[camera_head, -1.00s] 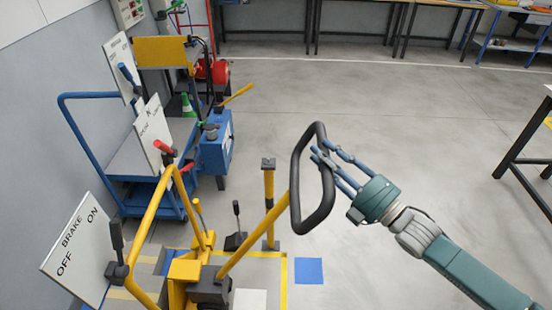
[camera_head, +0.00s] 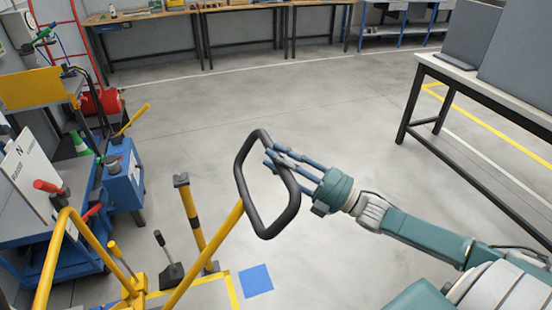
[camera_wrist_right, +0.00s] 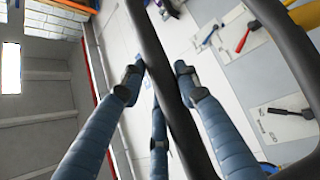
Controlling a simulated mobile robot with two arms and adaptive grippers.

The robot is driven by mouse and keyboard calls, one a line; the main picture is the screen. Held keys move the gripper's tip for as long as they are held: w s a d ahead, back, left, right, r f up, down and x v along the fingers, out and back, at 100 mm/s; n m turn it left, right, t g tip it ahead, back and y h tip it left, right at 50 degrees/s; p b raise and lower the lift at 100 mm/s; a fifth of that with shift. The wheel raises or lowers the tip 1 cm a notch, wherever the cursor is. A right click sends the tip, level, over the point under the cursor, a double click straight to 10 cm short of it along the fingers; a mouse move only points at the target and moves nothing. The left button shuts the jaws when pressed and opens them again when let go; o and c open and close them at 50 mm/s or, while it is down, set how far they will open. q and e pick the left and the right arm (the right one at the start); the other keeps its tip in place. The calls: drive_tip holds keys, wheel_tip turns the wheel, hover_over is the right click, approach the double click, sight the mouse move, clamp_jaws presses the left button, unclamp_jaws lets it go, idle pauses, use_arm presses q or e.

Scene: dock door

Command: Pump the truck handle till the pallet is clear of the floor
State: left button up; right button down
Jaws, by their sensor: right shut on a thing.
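The truck handle is a yellow shaft (camera_head: 205,255) rising to a black loop grip (camera_head: 243,185). It leans up and to the right in the head view. My right gripper (camera_head: 277,160) is shut on the right side of the loop. In the right wrist view, the black bar (camera_wrist_right: 165,60) runs between the blue fingers of my gripper (camera_wrist_right: 157,82). The foot of the shaft is at the bottom edge of the head view. I cannot make out the pallet or its gap to the floor. My left gripper is out of view.
A yellow post (camera_head: 192,215) and a black lever (camera_head: 170,262) stand left of the shaft. A blue floor square (camera_head: 256,280) lies to its right. A blue machine (camera_head: 122,180) and yellow rail (camera_head: 50,255) are at left, a table (camera_head: 480,85) at right. The floor beyond is clear.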

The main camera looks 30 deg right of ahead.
drive_tip(key=c, duration=1.2)
unclamp_jaws()
drive_tip(key=shift+d+f, duration=0.1)
drive_tip(key=shift+f, duration=0.05)
drive_tip(key=v, duration=1.2)
